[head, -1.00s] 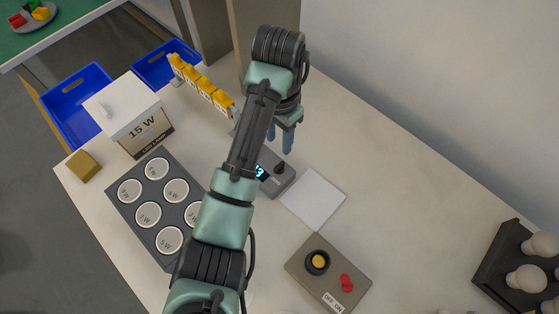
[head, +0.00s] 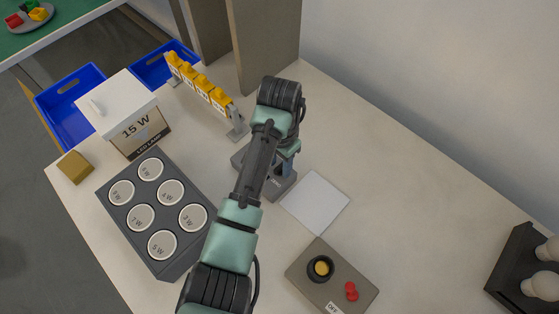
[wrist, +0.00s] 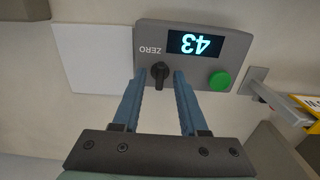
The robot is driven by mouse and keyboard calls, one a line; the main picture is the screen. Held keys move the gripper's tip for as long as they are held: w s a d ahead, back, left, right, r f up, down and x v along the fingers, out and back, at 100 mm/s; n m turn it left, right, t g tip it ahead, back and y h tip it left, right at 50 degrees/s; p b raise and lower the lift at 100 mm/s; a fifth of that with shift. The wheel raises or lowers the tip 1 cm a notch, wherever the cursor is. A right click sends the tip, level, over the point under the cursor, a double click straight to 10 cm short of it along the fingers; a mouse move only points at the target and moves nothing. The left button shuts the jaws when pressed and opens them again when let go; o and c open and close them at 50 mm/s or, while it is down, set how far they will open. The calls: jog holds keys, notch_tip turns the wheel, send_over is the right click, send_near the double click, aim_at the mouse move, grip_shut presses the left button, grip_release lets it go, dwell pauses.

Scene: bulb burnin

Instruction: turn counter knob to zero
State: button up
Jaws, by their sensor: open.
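The counter box (wrist: 234,42) is grey, with a lit display (wrist: 196,43) that reads 43, upside down in the wrist view. Its black knob (wrist: 160,72) sits beside the printed word ZERO, and a green button (wrist: 220,81) is at its other end. My gripper (wrist: 162,78) is open, its blue fingers on either side of the knob in that view; I cannot tell whether they touch it. In the head view the counter box (head: 281,187) is mostly hidden by my arm, and my gripper (head: 285,172) is down over it.
A white sheet (head: 315,203) lies next to the counter box. A switch box (head: 335,275) with yellow and red controls stands nearer. A tray of round sockets (head: 120,230) and a 15 W lamp box (head: 122,112) are left.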

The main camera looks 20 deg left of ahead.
jog(key=shift+c, duration=0.3)
grip_shut()
jog(key=shift+r+m+p, duration=0.1)
jog(key=shift+m+p, duration=0.25)
jog(key=shift+m, duration=0.05)
jog(key=m+p, duration=0.2)
jog(key=m, duration=0.1)
jog(key=shift+r, duration=0.1)
jog(key=m+p, duration=0.2)
jog(key=m, duration=0.3)
jog(key=shift+p, duration=0.35)
jog(key=m+p, duration=0.1)
jog(key=m, duration=0.3)
jog(key=shift+m, duration=0.4)
jog(key=m+p, duration=0.1)
jog(key=m, duration=0.3)
jog(key=shift+w, duration=0.1)
jog(key=shift+m+p, duration=0.3)
